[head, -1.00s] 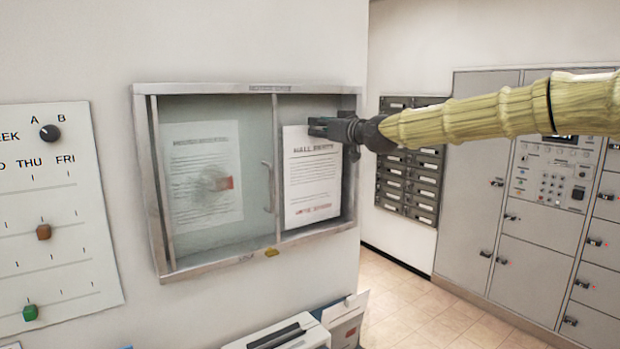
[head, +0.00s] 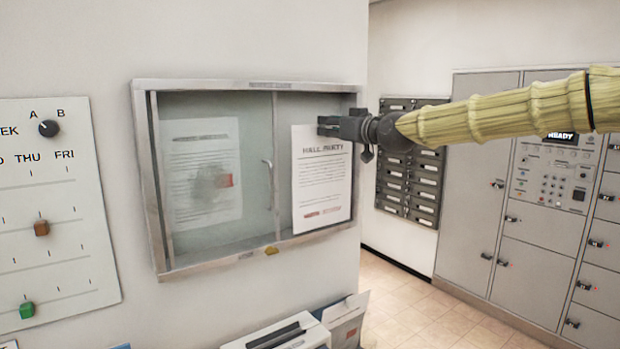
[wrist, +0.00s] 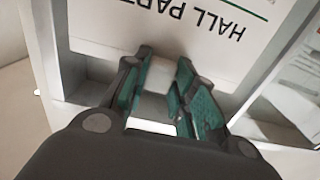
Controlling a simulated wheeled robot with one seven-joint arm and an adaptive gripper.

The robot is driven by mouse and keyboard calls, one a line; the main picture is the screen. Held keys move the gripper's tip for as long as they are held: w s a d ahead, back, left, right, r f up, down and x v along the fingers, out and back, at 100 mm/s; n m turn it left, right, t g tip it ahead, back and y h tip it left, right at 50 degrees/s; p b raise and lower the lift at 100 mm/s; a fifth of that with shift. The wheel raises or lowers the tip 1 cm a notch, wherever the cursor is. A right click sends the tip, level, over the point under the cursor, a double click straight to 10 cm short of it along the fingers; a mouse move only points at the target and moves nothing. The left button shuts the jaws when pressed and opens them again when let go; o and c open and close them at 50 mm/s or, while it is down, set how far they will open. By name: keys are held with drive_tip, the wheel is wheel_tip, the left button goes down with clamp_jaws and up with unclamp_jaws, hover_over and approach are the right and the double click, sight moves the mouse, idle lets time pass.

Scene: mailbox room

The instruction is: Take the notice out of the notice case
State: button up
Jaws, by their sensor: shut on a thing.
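The notice (head: 322,186) is a white sheet headed "HALL PARTY" in the right half of the wall-mounted notice case (head: 250,87). My gripper (head: 328,126) is at the sheet's upper right edge and is shut on it. In the wrist view the notice (wrist: 205,45) shows upside down, and its edge runs between the fingers of my gripper (wrist: 165,75). A glass pane (head: 250,180) with a handle (head: 268,186) covers the left half. Behind it hangs another sheet (head: 204,190) with a red mark and a grey smudge.
A panel with sliders (head: 60,200) is on the wall at left. Below the case stand a white box-like device (head: 285,335) and a leaflet holder (head: 345,318). Small mailboxes (head: 410,165) and grey lockers (head: 470,170) are at right. The floor between is clear.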

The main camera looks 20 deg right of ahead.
drive_tip(key=shift+b+v, duration=0.5)
drive_tip(key=shift+v, duration=1.15)
